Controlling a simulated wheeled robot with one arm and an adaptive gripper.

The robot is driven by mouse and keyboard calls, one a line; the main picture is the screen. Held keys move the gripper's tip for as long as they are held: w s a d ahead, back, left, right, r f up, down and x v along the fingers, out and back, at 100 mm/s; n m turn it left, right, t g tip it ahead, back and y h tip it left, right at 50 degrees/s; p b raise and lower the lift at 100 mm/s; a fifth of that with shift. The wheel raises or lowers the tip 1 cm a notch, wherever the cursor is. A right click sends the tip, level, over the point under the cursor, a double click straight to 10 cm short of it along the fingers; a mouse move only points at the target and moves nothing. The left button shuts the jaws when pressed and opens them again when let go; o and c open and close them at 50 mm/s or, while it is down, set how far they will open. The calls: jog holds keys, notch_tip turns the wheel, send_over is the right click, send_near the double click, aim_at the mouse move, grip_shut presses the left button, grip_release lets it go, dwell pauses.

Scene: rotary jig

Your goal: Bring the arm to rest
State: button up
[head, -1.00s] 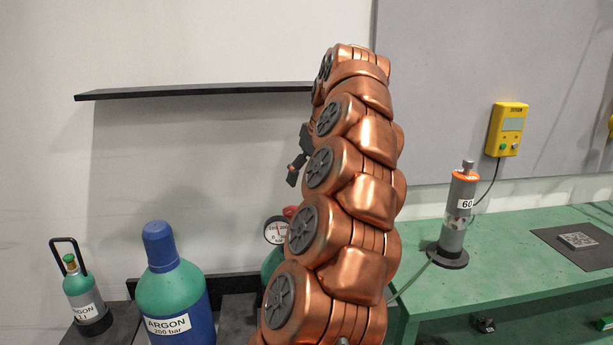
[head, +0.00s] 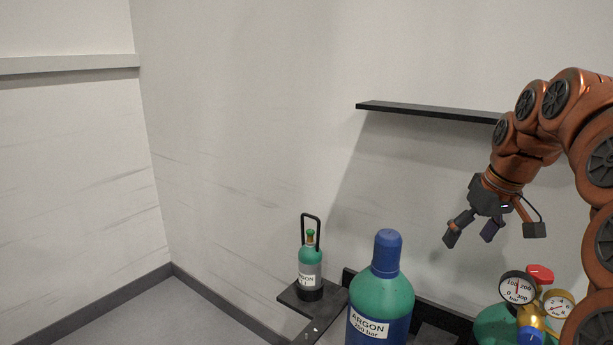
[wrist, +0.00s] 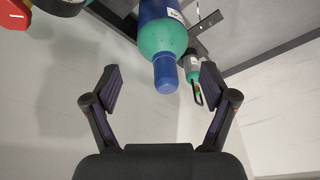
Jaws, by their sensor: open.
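My gripper (head: 470,232) hangs from my copper-coloured arm at the right of the head view, fingers pointing down and to the left. It is open and empty, in the air in front of the pale wall. In the wrist view my gripper (wrist: 157,88) shows its two dark fingers wide apart with nothing between the pads. A large green and blue argon cylinder (head: 382,296) stands below and to the left of the gripper. The same cylinder shows beyond the fingers in the wrist view (wrist: 162,38), apart from them.
A small argon bottle (head: 310,268) with a black handle stands on a dark base at left. A regulator with gauges (head: 517,289) and a red knob sits below the arm at right. A black shelf (head: 430,111) juts from the wall. The left side is free.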

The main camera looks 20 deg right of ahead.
jog(key=s+a+f+n+g+p, duration=0.1)
jog(key=s+a+f, duration=0.2)
jog(key=a, duration=0.7)
jog(key=s+a+f+n+g+p, duration=0.1)
jog(key=s+a+f, duration=0.15)
jog(key=a, duration=0.65)
jog(key=s+a+f+g+p, duration=0.1)
jog(key=s+a+f, duration=0.3)
jog(key=s, duration=0.4)
jog(key=s+a+f+m+g+p, duration=0.1)
jog(key=s+a+f, duration=0.3)
jog(key=s, duration=0.5)
jog(key=shift+f+m+g, duration=0.3)
jog(key=shift+f+g, duration=0.3)
jog(key=shift+f, duration=0.25)
jog(key=shift+s+a, duration=0.1)
